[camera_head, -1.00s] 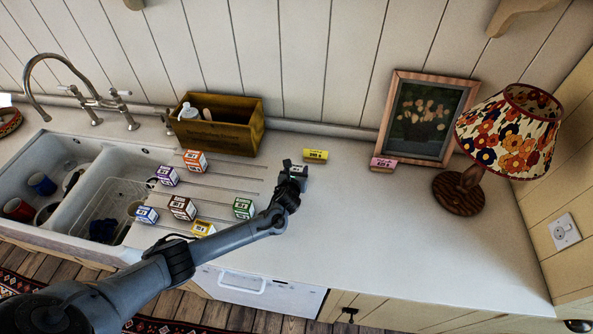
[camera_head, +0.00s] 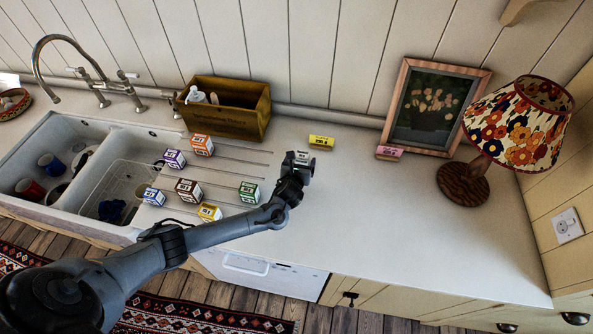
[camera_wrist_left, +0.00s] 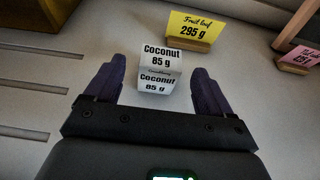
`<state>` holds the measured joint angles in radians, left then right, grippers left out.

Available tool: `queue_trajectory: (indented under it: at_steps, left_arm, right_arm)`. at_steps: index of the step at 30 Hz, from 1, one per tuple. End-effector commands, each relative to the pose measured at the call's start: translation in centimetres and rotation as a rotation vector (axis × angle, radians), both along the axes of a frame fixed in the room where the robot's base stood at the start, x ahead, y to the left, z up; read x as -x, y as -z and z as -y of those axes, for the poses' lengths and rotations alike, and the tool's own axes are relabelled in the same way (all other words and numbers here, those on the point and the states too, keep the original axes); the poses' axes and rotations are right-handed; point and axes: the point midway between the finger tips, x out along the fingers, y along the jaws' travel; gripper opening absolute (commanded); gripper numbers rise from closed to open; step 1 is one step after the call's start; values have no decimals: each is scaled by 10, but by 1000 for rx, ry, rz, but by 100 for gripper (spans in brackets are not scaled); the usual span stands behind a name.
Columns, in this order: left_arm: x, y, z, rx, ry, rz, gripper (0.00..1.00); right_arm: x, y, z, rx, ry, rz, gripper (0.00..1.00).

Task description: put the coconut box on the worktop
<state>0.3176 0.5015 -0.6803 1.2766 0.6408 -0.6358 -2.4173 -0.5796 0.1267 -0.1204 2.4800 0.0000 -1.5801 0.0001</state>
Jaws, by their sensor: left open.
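The coconut box (camera_head: 303,156) is a small white box standing on the pale worktop (camera_head: 400,225), in front of a yellow label card (camera_head: 321,142). In the left wrist view the coconut box (camera_wrist_left: 160,67) shows its "Coconut 85 g" print on two faces. My left gripper (camera_head: 297,168) is right at the box, on its near side. In the left wrist view its two dark fingers are spread wide, with visible gaps between them and the box. My right gripper is not in view.
Several coloured boxes (camera_head: 189,190) stand on the drainer grooves to the left, beside the sink (camera_head: 60,125). A wooden crate (camera_head: 232,118) stands behind them. A pink card (camera_head: 389,153), a framed picture (camera_head: 430,105) and a lamp (camera_head: 515,125) are at the right. The worktop's right front is clear.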

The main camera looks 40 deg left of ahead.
Motion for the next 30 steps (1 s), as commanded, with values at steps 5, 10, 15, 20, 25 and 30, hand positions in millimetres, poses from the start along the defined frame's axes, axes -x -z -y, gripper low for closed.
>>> queue_trajectory:
  at_steps: [5, 10, 15, 20, 25, 30]
  left_arm:
    - [28, -15, 15, 0, 2, 0, 83]
    - [49, -24, 27, 1, 2, 0, 83]
    - [61, -30, 34, 0, 1, 0, 83]
    - [65, -31, 36, 1, 0, 0, 83]
    - [65, -31, 36, 1, 0, 0, 83]
    - [65, -31, 36, 1, 0, 0, 83]
  right_arm:
    - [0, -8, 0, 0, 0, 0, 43]
    - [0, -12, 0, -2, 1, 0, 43]
    - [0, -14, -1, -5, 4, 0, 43]
    - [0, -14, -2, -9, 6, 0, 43]
    - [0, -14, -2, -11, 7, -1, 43]
    - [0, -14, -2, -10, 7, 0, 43]
